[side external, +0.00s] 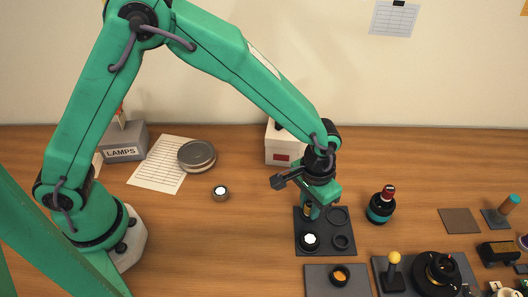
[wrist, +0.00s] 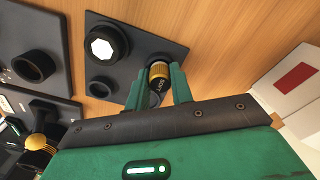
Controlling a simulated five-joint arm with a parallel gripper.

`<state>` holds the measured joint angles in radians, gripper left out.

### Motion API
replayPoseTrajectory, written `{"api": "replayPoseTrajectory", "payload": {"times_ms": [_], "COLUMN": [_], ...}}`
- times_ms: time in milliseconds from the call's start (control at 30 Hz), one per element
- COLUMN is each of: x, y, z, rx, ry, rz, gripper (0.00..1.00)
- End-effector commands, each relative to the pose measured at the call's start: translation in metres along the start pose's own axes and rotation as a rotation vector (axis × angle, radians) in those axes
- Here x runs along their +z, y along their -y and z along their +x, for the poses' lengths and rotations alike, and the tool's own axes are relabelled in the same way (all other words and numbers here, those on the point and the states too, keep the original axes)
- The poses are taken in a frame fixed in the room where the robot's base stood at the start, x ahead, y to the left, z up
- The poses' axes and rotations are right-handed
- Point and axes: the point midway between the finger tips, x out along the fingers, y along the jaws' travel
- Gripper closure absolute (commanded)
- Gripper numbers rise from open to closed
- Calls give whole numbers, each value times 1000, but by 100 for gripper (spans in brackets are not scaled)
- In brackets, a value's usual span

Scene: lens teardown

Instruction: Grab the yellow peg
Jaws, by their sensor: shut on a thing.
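A yellow ball-topped peg (side external: 394,258) stands upright on a black base at the front right in the side view. In the wrist view a yellow knob (wrist: 37,141) on a black stem shows at the lower left, apart from my gripper. My gripper (side external: 309,209) points down at the dark tray (side external: 321,250). Its green fingers are shut on a small black cylinder with a gold-yellow band (wrist: 159,71), at the tray's corner. The fingers hide the cylinder's lower part, so I cannot tell whether it touches the tray.
The tray also holds a white-topped black ring (side external: 310,241) and empty round seats. A dark plate with an orange-centred ring (side external: 340,276) lies in front. A dark bottle with a red top (side external: 381,205) stands right of the tray. Bare wood lies left of it.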

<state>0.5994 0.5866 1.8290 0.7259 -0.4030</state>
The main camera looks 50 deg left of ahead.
Motion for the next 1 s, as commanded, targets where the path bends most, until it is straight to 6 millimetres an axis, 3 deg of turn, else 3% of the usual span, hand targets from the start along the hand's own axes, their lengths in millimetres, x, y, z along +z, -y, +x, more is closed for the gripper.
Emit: {"api": "replayPoseTrajectory", "payload": {"times_ms": [267, 567, 1000], "x": [0, -1, 63], "y": [0, 0, -46], "z": [-7, -44, -87], "rx": [1, 2, 1], "ry": [-2, -4, -2], "rz": [0, 0, 4], "gripper": [99, 99, 99]}}
